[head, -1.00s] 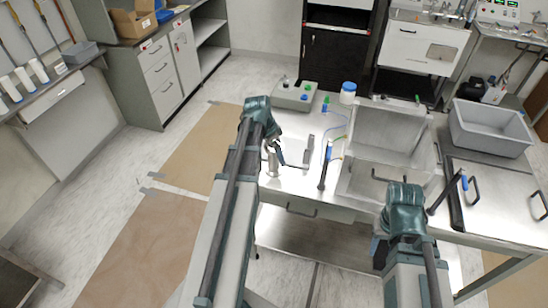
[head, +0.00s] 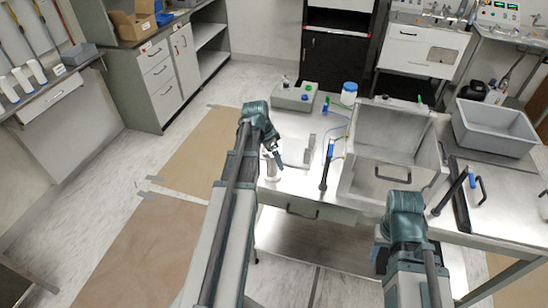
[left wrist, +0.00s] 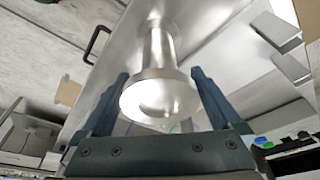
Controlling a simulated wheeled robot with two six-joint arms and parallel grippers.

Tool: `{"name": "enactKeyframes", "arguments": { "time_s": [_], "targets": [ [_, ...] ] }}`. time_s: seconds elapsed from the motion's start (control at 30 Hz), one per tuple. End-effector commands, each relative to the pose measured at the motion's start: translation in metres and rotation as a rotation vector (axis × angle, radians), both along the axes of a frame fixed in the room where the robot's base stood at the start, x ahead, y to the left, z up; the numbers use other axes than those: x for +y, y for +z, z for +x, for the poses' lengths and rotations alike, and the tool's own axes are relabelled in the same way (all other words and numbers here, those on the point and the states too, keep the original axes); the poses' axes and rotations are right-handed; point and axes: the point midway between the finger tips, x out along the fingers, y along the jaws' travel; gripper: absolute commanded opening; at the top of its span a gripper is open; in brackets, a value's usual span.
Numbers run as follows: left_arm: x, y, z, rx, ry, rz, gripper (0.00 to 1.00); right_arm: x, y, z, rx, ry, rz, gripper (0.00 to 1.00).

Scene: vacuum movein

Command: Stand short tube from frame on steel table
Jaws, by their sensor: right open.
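The short tube (head: 272,168) is a shiny steel piece with wide flanged ends. It stands upright on the steel table (head: 330,200) near its left front edge. In the left wrist view the tube (left wrist: 158,75) lies between the spread blue fingers of my left gripper (left wrist: 160,85), with its near flange close to both. In the head view my left gripper (head: 276,158) is at the tube's upper end, partly hidden by its arm. A grey frame-like bracket (head: 308,150) stands just right of the tube. My right gripper (head: 380,255) is open, low in front of the table, mostly hidden.
A black post with a blue top (head: 325,165) and a large open grey box (head: 395,140) stand to the right. A control box (head: 294,95) and a blue-lidded jar (head: 348,92) are at the back. A grey bin (head: 495,125) is further right.

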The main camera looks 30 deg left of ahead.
Motion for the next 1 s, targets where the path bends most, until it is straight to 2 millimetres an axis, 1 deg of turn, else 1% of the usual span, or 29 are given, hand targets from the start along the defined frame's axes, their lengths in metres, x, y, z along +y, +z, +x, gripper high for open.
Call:
{"name": "enactKeyframes", "arguments": {
  "time_s": [0.27, 0.47, 0.67, 1.0],
  "targets": [
    [0.0, 0.001, 0.0, 0.0, 0.0, 0.0, 1.0, 0.0, 0.001, 0.0, 0.0, 0.0, 0.0, 0.47],
    [0.001, 0.01, -0.001, 0.0, 0.0, 0.0, 1.0, 0.0, 0.01, 0.0, 0.0, 0.0, 0.0, 0.47],
    [0.003, 0.031, -0.006, 0.0, 0.001, 0.0, 1.0, 0.0, 0.031, 0.0, 0.0, 0.0, 0.0, 0.47],
    [0.01, 0.082, -0.017, 0.0, 0.001, 0.0, 1.0, 0.0, 0.082, 0.0, 0.0, 0.002, 0.0, 0.47]
  ]
}}
